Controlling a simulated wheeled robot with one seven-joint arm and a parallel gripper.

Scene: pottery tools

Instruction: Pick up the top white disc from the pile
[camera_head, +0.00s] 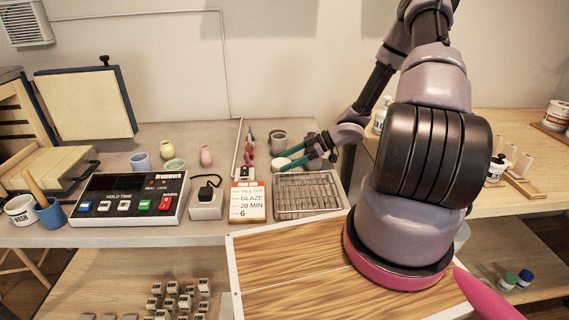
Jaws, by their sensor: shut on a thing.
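My gripper (285,161) reaches in from the right above the back of the grey work table, its teal fingers pointing left. It is shut on a white disc (281,162), a small pale piece that shows between the fingertips. The disc is very small in this view and partly covered by the fingers. I cannot make out the rest of the pile, nor whether the held disc touches anything below it.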

